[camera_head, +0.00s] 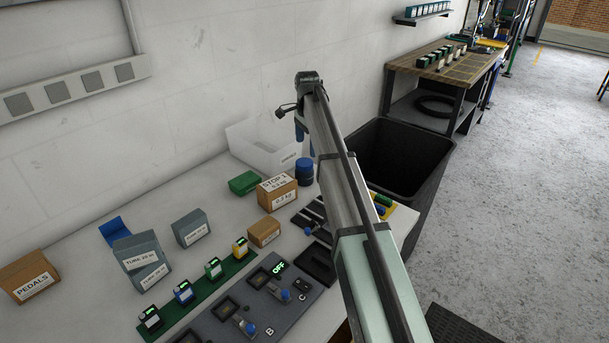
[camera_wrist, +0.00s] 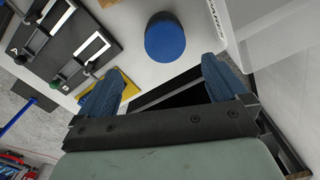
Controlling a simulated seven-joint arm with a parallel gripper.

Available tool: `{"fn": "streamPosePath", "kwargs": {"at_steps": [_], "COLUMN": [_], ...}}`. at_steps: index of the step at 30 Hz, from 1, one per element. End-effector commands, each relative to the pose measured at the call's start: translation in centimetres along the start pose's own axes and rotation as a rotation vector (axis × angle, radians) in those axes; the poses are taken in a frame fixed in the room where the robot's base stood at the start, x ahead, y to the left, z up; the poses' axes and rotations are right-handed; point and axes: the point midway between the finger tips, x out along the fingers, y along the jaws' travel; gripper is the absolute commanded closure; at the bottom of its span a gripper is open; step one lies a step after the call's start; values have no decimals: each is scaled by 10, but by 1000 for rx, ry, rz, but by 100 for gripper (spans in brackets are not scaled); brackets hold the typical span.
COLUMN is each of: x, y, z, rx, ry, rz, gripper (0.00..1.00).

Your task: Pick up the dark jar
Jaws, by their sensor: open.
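The dark jar (camera_head: 304,173) is a short dark blue cylinder with a brighter blue lid. It stands upright on the white bench, just right of the white bin. In the wrist view the jar (camera_wrist: 167,40) shows its round lid from above, beyond my fingertips. My gripper (camera_head: 306,140) is above the jar in the head view, its far finger partly behind my arm. In the wrist view my gripper (camera_wrist: 162,64) has its two blue fingers spread wide with nothing between them. The jar is apart from the fingers.
A white bin (camera_head: 262,146) stands behind the jar. A large black bin (camera_head: 399,160) is to the right, past the bench edge.

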Motion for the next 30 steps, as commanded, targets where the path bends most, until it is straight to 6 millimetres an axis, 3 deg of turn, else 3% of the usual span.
{"fn": "streamPosePath", "kwargs": {"at_steps": [8,19,30], "x": [19,77,101], "y": [0,0,-4], "z": [1,1,2], "rx": [-24,-22,-22], "ry": [-2,-2,-2], "rz": [2,2,2], "gripper": [1,1,1]}}
